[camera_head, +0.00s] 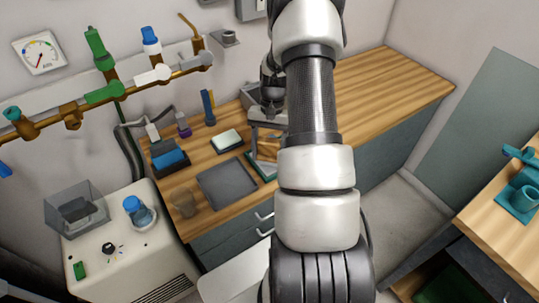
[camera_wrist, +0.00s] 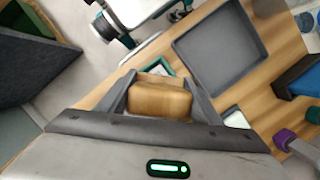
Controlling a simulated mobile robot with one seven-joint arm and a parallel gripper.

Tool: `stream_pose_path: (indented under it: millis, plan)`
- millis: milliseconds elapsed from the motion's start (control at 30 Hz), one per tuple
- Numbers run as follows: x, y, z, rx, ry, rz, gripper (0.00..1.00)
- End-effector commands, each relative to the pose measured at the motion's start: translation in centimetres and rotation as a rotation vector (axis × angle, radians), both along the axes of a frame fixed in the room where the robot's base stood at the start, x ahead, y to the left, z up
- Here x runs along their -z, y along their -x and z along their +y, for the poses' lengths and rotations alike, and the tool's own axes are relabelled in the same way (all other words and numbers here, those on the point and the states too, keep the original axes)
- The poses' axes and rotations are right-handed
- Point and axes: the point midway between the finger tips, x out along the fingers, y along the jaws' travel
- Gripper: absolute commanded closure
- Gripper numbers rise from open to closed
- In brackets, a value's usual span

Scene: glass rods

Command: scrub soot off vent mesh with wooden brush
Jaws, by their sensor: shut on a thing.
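My gripper (camera_wrist: 160,80) is shut on a wooden block, the back of the wooden brush (camera_wrist: 160,100), in the wrist view. The brush's bristles are hidden. Just beyond it is a small green-edged frame (camera_wrist: 159,66), largely covered by the brush; it may be the vent mesh, but its surface and any soot cannot be made out. I cannot tell whether the brush touches it. In the head view my arm hides most of the gripper, and a bit of the wooden brush (camera_head: 267,150) shows left of the arm, above the green-edged frame (camera_head: 259,168).
An empty grey tray (camera_head: 227,184) lies left of the frame. The right part of the wooden bench (camera_head: 390,80) is clear.

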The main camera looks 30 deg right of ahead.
Motion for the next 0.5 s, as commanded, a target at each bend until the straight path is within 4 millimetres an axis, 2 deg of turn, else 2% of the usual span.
stream_pose_path:
  millis: [100, 500]
  plan:
    - [-1.5, -0.1, 0.1, -0.002, 0.001, -0.002, 0.74]
    - [-4.6, -0.2, 0.5, -0.006, 0.000, -0.001, 0.74]
